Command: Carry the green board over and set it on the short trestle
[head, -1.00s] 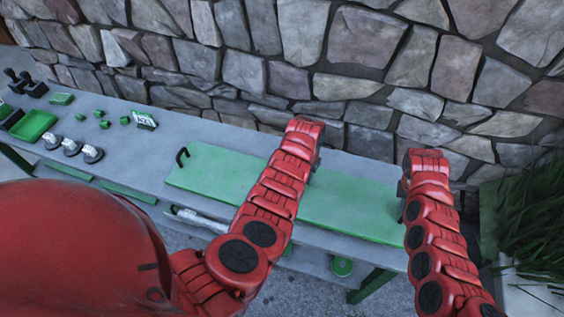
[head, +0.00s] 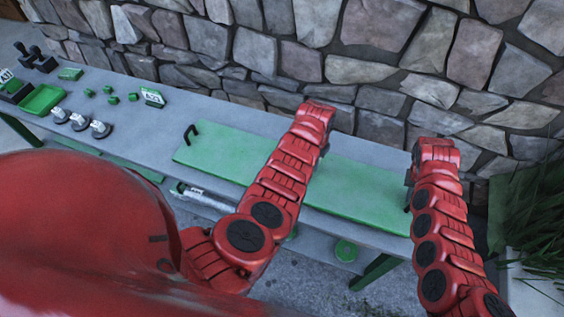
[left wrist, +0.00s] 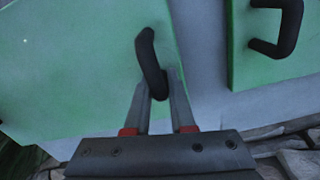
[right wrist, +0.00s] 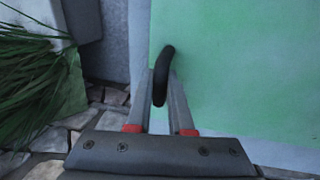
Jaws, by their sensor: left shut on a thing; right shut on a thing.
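A flat green board (head: 365,192) with black handles lies over the grey bench, its right end by the plant. My left gripper (head: 325,145) is shut on the black handle at its left end, seen in the left wrist view (left wrist: 152,75). My right gripper (head: 409,190) is shut on the handle at its right end, seen in the right wrist view (right wrist: 160,85). A second green board (head: 225,155) lies to the left; the left wrist view shows a grey gap between the boards. I cannot tell whether the held board touches the bench, nor pick out the short trestle.
The grey bench (head: 215,108) runs along a stone wall (head: 300,55). At its left are a green tray (head: 42,100), several small green blocks and several grey fittings (head: 80,122). A green disc (head: 346,250) shows below. Grassy leaves (head: 530,215) stand at the right.

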